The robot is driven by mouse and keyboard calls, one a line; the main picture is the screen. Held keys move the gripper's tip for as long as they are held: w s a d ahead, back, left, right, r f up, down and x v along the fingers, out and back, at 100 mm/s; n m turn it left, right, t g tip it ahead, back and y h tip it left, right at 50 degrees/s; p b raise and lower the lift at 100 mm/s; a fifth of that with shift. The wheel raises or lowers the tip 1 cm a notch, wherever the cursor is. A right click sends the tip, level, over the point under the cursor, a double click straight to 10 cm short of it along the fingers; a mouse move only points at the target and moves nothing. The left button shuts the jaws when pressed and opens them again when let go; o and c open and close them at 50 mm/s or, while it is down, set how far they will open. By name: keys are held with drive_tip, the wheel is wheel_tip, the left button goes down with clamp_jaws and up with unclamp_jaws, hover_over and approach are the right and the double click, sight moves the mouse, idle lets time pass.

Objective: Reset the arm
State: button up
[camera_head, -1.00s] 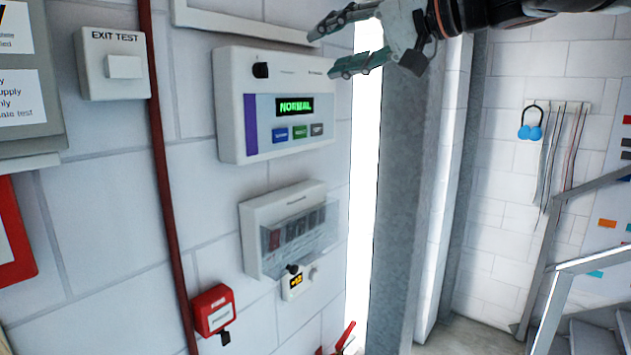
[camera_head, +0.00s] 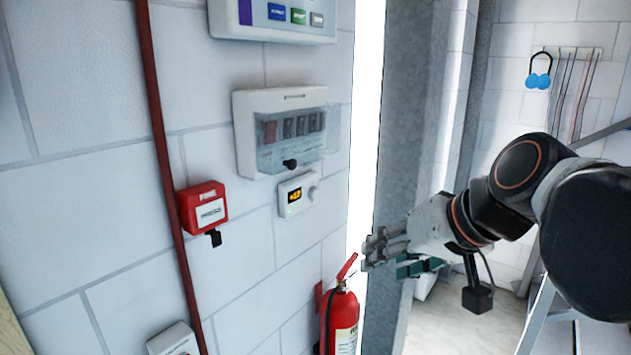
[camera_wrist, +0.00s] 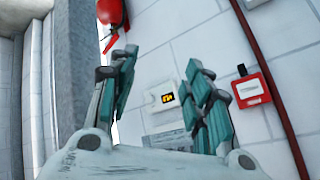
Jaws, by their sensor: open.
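My gripper (camera_head: 385,254) is in the lower right half of the head view, in front of the grey column and apart from the wall. Its fingers point left toward the wall. In the wrist view my gripper (camera_wrist: 160,95) shows its two green-padded fingers spread apart, with nothing between them. My arm comes in from the right edge of the head view.
A fire extinguisher (camera_head: 340,318) stands below and left of my gripper. A grey column (camera_head: 402,130) stands behind my gripper. Blue ear defenders (camera_head: 539,80) hang farther back.

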drive_tip(key=s+d+f+h+b, duration=0.1)
drive_tip(key=s+d+f+b, duration=0.1)
drive_tip(key=f, duration=0.7)
drive_tip(key=s+d+f+h+b, duration=0.2)
drive_tip(key=s+d+f+b, duration=0.1)
drive_tip(key=f, duration=0.6)
drive_tip(key=s+d+f+h+b, duration=0.1)
drive_tip(key=s+d+f+b, duration=0.2)
drive_tip(key=f, duration=0.6)
drive_tip(key=shift+d+f+h+b, duration=0.15)
drive_tip(key=shift+f+h+b, duration=0.2)
drive_tip(key=shift+b, duration=0.55)
drive_tip(key=shift+s+d+f, duration=0.1)
drive_tip(key=shift+s+f, duration=0.1)
drive_tip(key=shift+c, duration=0.2)
